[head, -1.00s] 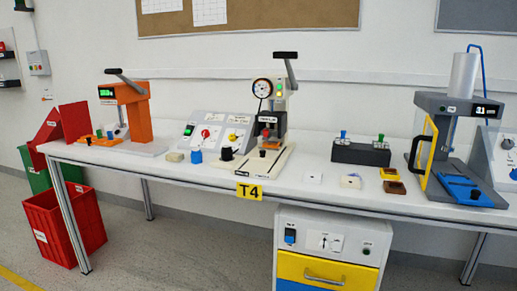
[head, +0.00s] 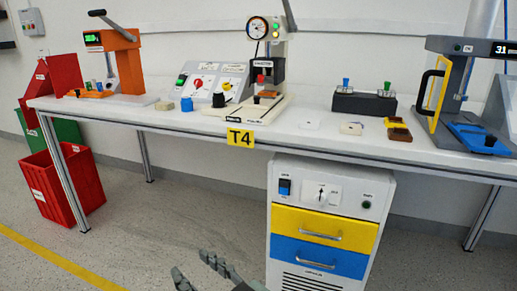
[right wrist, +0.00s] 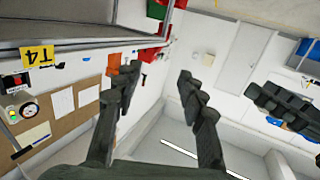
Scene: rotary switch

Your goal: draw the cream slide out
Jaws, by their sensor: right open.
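The cream slide (head: 240,108) lies low at the front of the middle bench press (head: 266,75), near the bench edge. A small dark knob stands on the cream base under the press head. The exact border between slide and base is too small to tell. My right gripper (head: 190,263) is open and empty at the bottom of the head view, well below and in front of the bench. Its two spread fingers also show in the right wrist view (right wrist: 158,78). A dark jointed part at that view's right edge looks like my left gripper (right wrist: 285,103); its opening is unclear.
A drawer cabinet (head: 322,222) stands under the bench (head: 200,121). A grey switch box (head: 212,82) is left of the press. A black block (head: 362,103) and small trays (head: 397,130) are to its right. The floor in front is free.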

